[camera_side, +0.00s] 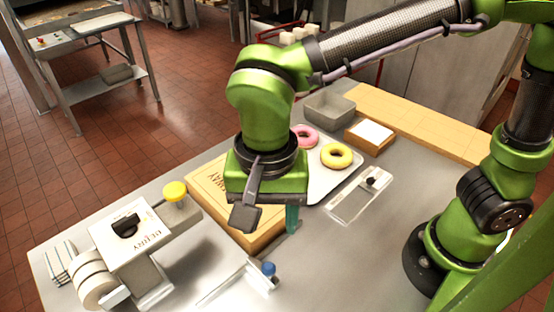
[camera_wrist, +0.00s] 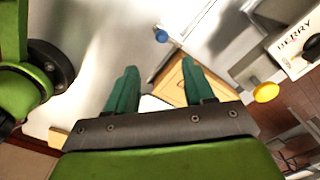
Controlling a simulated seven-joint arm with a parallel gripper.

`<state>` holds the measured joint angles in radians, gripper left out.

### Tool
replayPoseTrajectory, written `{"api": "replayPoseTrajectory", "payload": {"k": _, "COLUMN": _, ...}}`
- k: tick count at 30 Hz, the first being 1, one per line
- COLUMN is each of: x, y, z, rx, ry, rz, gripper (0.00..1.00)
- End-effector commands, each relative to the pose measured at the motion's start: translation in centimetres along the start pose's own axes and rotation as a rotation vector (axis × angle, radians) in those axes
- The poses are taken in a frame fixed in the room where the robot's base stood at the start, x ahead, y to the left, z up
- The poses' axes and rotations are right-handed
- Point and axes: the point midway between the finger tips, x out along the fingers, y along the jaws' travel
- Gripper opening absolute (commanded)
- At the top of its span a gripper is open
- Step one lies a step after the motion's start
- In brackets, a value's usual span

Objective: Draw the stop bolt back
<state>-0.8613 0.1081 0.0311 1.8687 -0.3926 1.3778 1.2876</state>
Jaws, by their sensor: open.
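My gripper (camera_wrist: 158,82) has teal fingers spread apart, with nothing between them. In the side view the gripper (camera_side: 290,218) hangs above the right edge of a wooden board, and only part of its fingers shows. A blue knob (camera_side: 268,268) stands on a thin metal rail (camera_side: 228,282) on the table front; it may be the stop bolt, but I cannot be sure. The gripper is apart from it, higher and behind. The blue knob also shows in the wrist view (camera_wrist: 161,35), beyond the fingertips.
A white machine (camera_side: 128,238) with a black dial and a yellow knob (camera_side: 175,191) stands at the left. Behind the gripper are a white tray (camera_side: 322,188) with two ring doughnuts, a grey bin (camera_side: 330,108) and a flat plate with a black knob (camera_side: 372,182). The front right tabletop is clear.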

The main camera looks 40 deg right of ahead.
Motion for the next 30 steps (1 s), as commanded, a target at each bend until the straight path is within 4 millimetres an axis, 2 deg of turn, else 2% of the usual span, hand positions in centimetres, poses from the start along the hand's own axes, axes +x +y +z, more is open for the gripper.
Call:
{"api": "replayPoseTrajectory", "payload": {"k": 3, "x": -1.9, "y": -0.1, "z": 0.0, "rx": 0.000, "ry": 0.000, "rz": -0.003, "gripper": 0.53}}
{"api": "replayPoseTrajectory", "payload": {"k": 7, "x": -2.9, "y": 0.0, "z": 0.0, "rx": 0.000, "ry": 0.000, "rz": 0.000, "gripper": 0.53}}
{"api": "replayPoseTrajectory", "payload": {"k": 20, "x": -3.2, "y": 0.0, "z": 0.0, "rx": -0.015, "ry": 0.001, "rz": 0.000, "gripper": 0.53}}
{"api": "replayPoseTrajectory", "payload": {"k": 23, "x": -3.1, "y": -0.3, "z": 0.0, "rx": -0.102, "ry": 0.000, "rz": -0.016, "gripper": 0.53}}
{"api": "replayPoseTrajectory", "payload": {"k": 26, "x": -2.2, "y": 0.1, "z": 0.1, "rx": -0.264, "ry": -0.009, "rz": -0.034, "gripper": 0.53}}
{"api": "replayPoseTrajectory", "payload": {"k": 28, "x": -2.1, "y": 0.7, "z": -0.9, "rx": -0.377, "ry": -0.016, "rz": -0.074, "gripper": 0.53}}
{"api": "replayPoseTrajectory", "payload": {"k": 30, "x": -2.3, "y": 1.7, "z": -2.7, "rx": -0.470, "ry": -0.012, "rz": -0.132, "gripper": 0.53}}
